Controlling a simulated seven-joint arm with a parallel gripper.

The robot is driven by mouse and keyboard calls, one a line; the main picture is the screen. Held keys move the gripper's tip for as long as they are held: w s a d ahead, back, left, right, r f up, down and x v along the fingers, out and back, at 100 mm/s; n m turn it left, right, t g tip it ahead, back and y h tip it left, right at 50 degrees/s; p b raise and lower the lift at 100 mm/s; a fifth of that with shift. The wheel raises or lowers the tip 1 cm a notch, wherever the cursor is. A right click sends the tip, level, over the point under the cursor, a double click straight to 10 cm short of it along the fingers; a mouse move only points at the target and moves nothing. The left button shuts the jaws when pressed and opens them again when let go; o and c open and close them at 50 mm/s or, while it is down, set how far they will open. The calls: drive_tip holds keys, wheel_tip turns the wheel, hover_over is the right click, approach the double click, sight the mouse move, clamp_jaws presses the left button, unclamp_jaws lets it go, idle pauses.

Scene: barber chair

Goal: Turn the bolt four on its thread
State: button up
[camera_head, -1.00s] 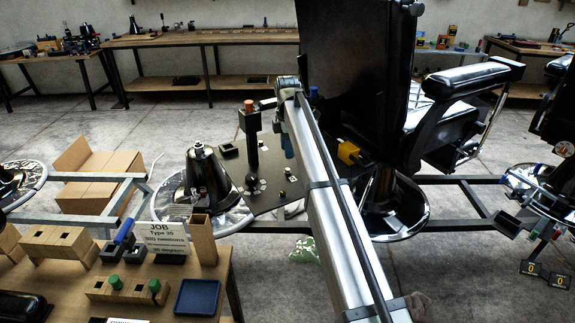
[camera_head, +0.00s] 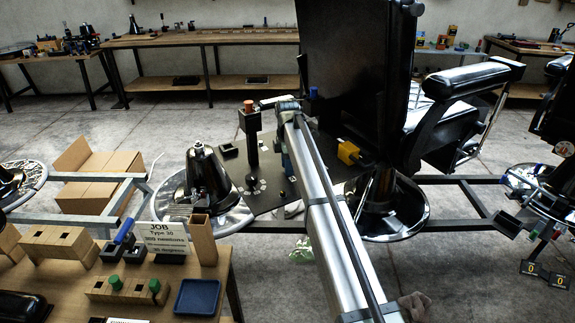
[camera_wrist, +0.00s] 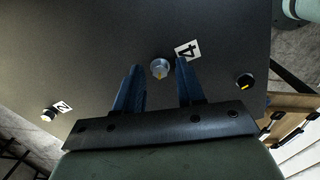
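Bolt four (camera_wrist: 159,68) is a silver hex-headed bolt with a yellow mark on its head. It sits in a dark plate (camera_wrist: 110,35) beside a white label reading 4 (camera_wrist: 187,51). My gripper (camera_wrist: 158,66) is open, with one blue finger on either side of the bolt head. Gaps show between head and fingers, and I cannot tell the height of the fingertips above the plate. In the head view the plate (camera_head: 266,201) lies beside the chair, and my arm hides bolt four and most of my gripper.
Bolt two (camera_wrist: 48,114) stands at the left of the wrist view, and a dark round part with a yellow mark (camera_wrist: 244,81) at the right. A black post with an orange top (camera_head: 250,122) rises from the plate. The chair back (camera_head: 350,70) stands close beside my arm.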

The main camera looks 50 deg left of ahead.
clamp_jaws()
drive_tip(key=shift+m, duration=0.3)
